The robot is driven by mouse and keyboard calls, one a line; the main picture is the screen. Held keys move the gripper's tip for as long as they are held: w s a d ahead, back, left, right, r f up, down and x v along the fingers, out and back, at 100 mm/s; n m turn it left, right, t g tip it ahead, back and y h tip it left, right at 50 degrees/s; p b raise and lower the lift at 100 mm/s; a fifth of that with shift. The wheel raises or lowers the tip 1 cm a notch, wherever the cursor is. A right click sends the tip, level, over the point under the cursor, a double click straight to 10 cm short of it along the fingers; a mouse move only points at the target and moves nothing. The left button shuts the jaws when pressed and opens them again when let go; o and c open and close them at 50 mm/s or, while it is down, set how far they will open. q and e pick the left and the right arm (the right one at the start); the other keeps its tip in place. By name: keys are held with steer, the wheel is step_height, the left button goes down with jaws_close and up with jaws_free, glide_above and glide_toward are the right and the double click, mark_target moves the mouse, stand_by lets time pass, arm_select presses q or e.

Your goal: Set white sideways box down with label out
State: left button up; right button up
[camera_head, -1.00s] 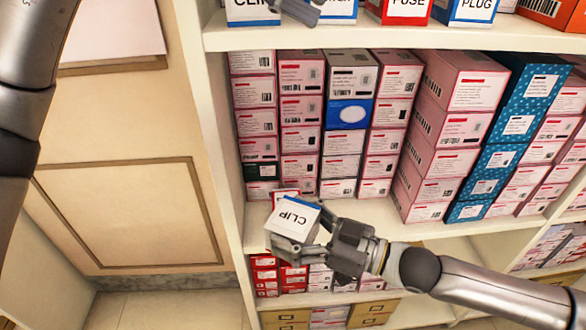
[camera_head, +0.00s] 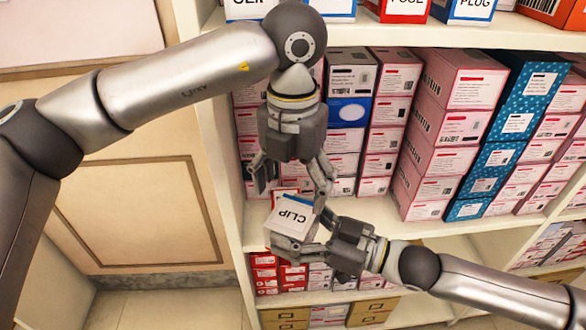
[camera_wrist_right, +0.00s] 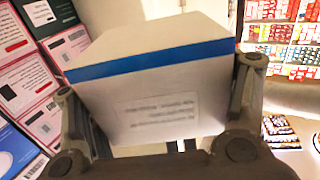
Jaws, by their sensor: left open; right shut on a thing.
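The white box (camera_head: 292,219) has a blue stripe and a face reading "CLIP". In the head view that face is turned up and its text is tilted. My right gripper (camera_head: 316,232) is shut on the box and holds it at the front of the middle shelf; I cannot tell whether the box touches the shelf. In the right wrist view the box (camera_wrist_right: 160,85) sits between the two fingers, with a blurred printed label facing the camera. My left gripper (camera_head: 292,180) is open, pointing down just above the box, with its fingers apart and nothing between them.
Stacks of pink (camera_head: 460,85) and blue dotted boxes (camera_head: 515,100) fill the middle shelf behind. The upper shelf edge (camera_head: 400,37) runs above both grippers. A white upright panel (camera_head: 205,120) stands at left. The shelf front (camera_head: 480,228) to the right is bare.

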mark_target(292, 216)
arm_select(q)
step_height(292, 216, down, 9)
stand_by(0.3)
steer(key=shift+c, duration=0.2)
steer(key=c, duration=0.7)
steer(key=shift+c, duration=0.5)
arm_select(e)
steer(key=o, duration=1.1)
steer(key=shift+o, duration=0.2)
